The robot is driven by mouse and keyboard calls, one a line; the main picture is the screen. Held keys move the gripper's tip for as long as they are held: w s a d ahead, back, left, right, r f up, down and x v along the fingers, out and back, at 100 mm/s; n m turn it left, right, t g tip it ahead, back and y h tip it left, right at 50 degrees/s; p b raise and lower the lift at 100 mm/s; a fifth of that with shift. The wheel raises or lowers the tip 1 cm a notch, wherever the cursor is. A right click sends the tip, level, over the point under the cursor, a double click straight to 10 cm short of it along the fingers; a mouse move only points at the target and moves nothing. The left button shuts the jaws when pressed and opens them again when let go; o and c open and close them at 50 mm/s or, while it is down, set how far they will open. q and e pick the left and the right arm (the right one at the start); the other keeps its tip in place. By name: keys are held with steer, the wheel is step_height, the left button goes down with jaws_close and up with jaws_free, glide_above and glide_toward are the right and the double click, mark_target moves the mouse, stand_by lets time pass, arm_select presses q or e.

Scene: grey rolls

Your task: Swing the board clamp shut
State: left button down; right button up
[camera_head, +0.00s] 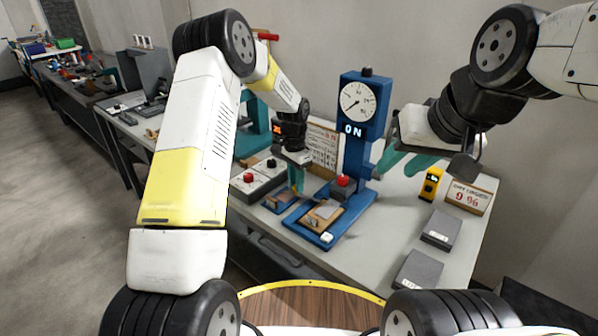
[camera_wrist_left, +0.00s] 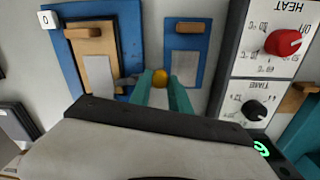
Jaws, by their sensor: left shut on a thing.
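The blue press (camera_head: 352,125) has a round gauge and a lit "ON" sign. Its blue base (camera_head: 300,222) carries a wooden block (camera_head: 325,216) with a grey board on top; the block also shows in the left wrist view (camera_wrist_left: 97,65). A grey metal piece (camera_wrist_left: 124,84), apparently the clamp arm, lies at the block's edge and reaches toward an orange ball knob (camera_wrist_left: 160,77). My left gripper (camera_head: 297,188) has its green fingers shut on this knob, between the two blue plates. My right gripper (camera_head: 388,168) hangs right of the press, empty, fingers apart.
A second blue plate (camera_wrist_left: 205,65) with a grey board lies beside the press base. A control box (camera_head: 258,180) with red and black knobs stands left. A yellow device (camera_head: 430,184), a "9 %" sign (camera_head: 467,197) and grey boxes (camera_head: 440,230) stand right.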

arm_select(q)
steer(key=c, duration=1.2)
jaws_free()
steer(key=shift+r, duration=0.15)
steer(key=r, duration=0.7)
steer(key=shift+w+a+r, duration=0.15)
steer(key=shift+w+r, duration=0.05)
steer(key=shift+r, duration=0.1)
steer(key=s+a+r+n+t, duration=0.25)
steer(key=s+r, duration=0.35)
steer(key=r, duration=0.3)
steer(key=s+a+r+n+t, duration=0.1)
steer(key=s+a+r+n, duration=0.15)
steer(key=s+r, duration=0.5)
steer(key=s+a+r+n+t+h, duration=0.1)
steer(key=s+r+n, duration=0.1)
steer(key=s, duration=0.7)
steer(key=s+a+r+n+t, duration=0.2)
steer(key=s, duration=0.7)
steer(key=shift+s+a+r+h, duration=0.15)
steer(key=shift+s+a+h, duration=0.15)
steer(key=shift+h, duration=0.1)
